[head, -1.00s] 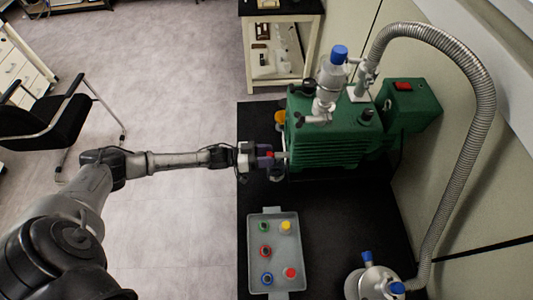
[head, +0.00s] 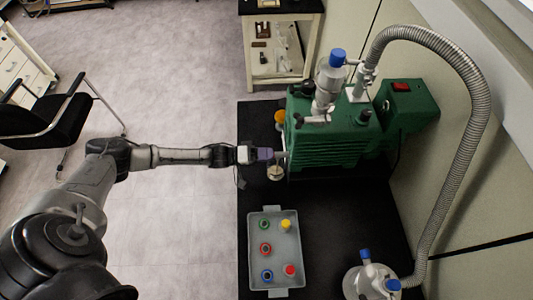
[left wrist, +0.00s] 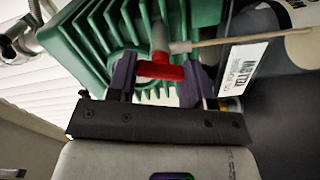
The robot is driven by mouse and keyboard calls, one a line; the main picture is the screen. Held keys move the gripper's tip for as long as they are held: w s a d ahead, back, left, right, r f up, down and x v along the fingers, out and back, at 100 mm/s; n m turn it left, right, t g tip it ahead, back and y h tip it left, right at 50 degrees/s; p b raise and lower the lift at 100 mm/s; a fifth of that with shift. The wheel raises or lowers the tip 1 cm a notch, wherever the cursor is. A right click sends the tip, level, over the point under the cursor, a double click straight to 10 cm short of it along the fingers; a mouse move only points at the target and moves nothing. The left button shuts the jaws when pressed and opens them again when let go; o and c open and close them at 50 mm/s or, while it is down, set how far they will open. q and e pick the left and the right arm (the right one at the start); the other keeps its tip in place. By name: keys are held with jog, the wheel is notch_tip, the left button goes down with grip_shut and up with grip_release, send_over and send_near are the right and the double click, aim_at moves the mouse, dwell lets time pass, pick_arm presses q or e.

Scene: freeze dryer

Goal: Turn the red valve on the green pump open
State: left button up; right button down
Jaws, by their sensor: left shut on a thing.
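The green pump (head: 325,145) stands on the black bench top, and its ribbed body also shows in the left wrist view (left wrist: 95,45). The red valve (left wrist: 160,71) is a short red bar on a grey stem at the pump's near side. My left gripper (head: 270,154) reaches the pump's left face. In the left wrist view its two purple fingers (left wrist: 165,75) are on either side of the red bar and shut on it. In the head view the gripper hides the valve. My right gripper is not in view.
A grey tray (head: 254,250) with several coloured caps lies on the bench below the gripper. A ribbed metal hose (head: 485,110) arches from the pump to a metal vessel (head: 372,282) with blue knobs. A pale round part (head: 275,173) is just below the gripper.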

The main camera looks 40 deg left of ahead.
pick_arm(q)
jog(key=shift+n, duration=2.1)
jog(key=o, duration=0.9)
jog(key=shift+b+v, duration=0.6)
jog(key=shift+v, duration=6.35)
